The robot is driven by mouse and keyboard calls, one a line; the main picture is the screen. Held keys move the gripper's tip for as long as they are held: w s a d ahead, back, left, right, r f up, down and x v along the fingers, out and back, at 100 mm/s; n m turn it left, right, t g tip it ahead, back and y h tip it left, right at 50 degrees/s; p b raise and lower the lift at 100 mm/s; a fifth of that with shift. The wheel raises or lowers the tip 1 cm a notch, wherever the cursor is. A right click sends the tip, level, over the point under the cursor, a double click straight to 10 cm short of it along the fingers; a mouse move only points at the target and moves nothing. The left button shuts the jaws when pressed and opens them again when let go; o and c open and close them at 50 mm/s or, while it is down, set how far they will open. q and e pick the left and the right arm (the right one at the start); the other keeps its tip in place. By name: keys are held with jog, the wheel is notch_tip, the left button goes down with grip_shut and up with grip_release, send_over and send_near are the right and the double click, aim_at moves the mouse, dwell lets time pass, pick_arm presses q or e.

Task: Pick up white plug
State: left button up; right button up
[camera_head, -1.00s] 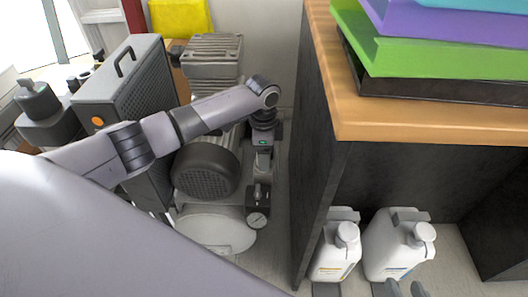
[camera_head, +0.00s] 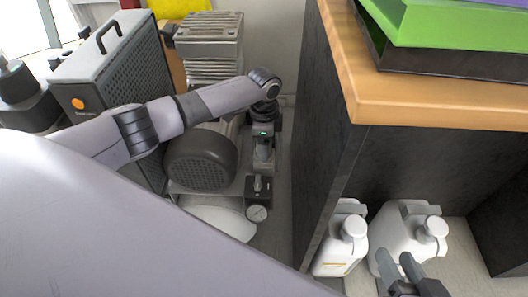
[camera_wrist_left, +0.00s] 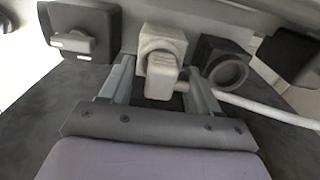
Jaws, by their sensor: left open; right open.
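In the left wrist view, a white plug (camera_wrist_left: 160,82) with a blocky body sits upper middle, in front of a pale square socket (camera_wrist_left: 162,40). My left gripper (camera_wrist_left: 160,70) is open, with one finger on each side of the plug. I cannot tell whether the fingers touch it. My right gripper (camera_head: 398,262) is open at the bottom right, in front of the white bottles.
A dark round socket (camera_wrist_left: 228,70) and a grey switch (camera_wrist_left: 75,42) flank the plug; a white cable (camera_wrist_left: 265,110) runs right. The compressor (camera_head: 205,158) and a wooden-topped cabinet (camera_head: 440,108) bound a narrow gap. White bottles (camera_head: 343,235) stand under the cabinet top.

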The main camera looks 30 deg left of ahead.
pick_arm(q)
jog(key=shift+f, duration=0.25)
jog(key=c, duration=1.1)
jog(key=shift+o, duration=0.2)
jog(key=shift+r, duration=0.15)
